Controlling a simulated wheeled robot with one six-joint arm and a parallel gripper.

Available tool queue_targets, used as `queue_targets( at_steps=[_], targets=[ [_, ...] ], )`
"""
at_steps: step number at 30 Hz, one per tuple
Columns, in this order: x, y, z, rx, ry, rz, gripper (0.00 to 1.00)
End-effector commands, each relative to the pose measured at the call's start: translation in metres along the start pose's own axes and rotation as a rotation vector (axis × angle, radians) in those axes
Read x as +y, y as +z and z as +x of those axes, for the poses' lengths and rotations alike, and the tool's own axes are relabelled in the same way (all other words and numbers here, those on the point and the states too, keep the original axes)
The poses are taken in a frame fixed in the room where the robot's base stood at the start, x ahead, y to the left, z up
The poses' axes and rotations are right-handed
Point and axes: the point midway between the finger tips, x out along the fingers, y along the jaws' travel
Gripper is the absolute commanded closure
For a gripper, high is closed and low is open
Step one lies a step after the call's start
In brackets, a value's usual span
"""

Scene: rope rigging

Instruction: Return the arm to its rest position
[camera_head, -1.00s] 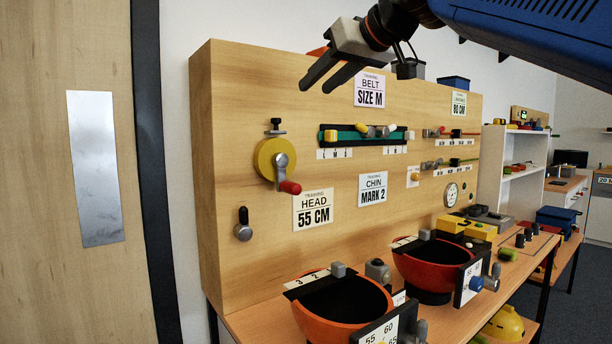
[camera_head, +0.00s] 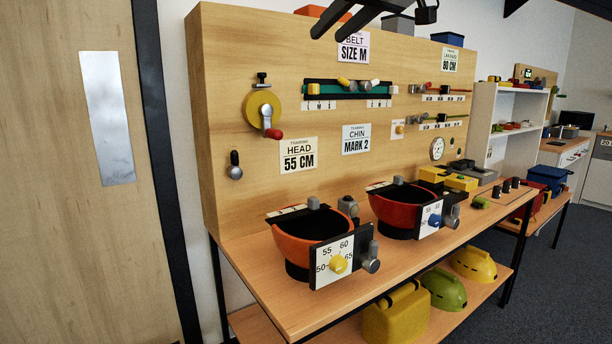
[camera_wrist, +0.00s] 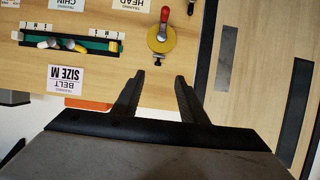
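My gripper (camera_wrist: 160,82) shows in the wrist view with two dark fingers apart and nothing between them. In the head view, only its dark finger parts (camera_head: 350,18) show at the top edge, in front of the upper part of the wooden board (camera_head: 225,70). The rest of my arm is mostly out of the head view. In the wrist view the board appears upside down, with the yellow crank wheel (camera_wrist: 161,38) beyond the fingertips. I cannot see any contact with the board.
The board carries a green belt slider (camera_head: 350,88) and labels. Two orange-red bowls (camera_head: 300,252) with dial plates stand on the bench (camera_head: 270,300). Yellow and green helmets (camera_head: 443,288) lie on the shelf below. A wooden door (camera_head: 60,230) is at left; dark floor is open at right.

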Motion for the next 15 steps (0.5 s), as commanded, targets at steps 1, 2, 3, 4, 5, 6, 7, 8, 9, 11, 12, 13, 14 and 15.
queue_targets(
  at_steps=[1, 2, 3, 4, 5, 6, 7, 8, 9, 11, 12, 13, 14, 15],
  targets=[
    [0.0, 0.0, 0.0, 0.0, 0.0, 0.0, 0.61],
    [0.0, 0.0, 0.0, 0.0, 0.0, 0.0, 0.61],
    [0.002, 0.005, 0.0, -0.007, 0.004, 0.003, 0.61],
    [0.003, 0.009, 0.0, -0.012, 0.008, 0.006, 0.61],
    [0.005, 0.013, 0.0, -0.018, 0.011, 0.008, 0.61],
    [0.006, 0.019, 0.0, -0.025, 0.015, 0.012, 0.61],
    [0.007, 0.022, -0.001, -0.03, 0.019, 0.015, 0.61],
    [0.009, 0.027, -0.001, -0.036, 0.022, 0.018, 0.61],
    [0.011, 0.033, -0.001, -0.044, 0.027, 0.023, 0.61],
    [0.014, 0.043, -0.001, -0.058, 0.035, 0.03, 0.61],
    [0.016, 0.051, -0.001, -0.068, 0.041, 0.036, 0.61],
    [0.018, 0.056, -0.001, -0.075, 0.046, 0.04, 0.61],
    [0.02, 0.063, -0.002, -0.084, 0.052, 0.044, 0.61],
    [0.023, 0.072, -0.002, -0.095, 0.059, 0.05, 0.61]
  ],
)
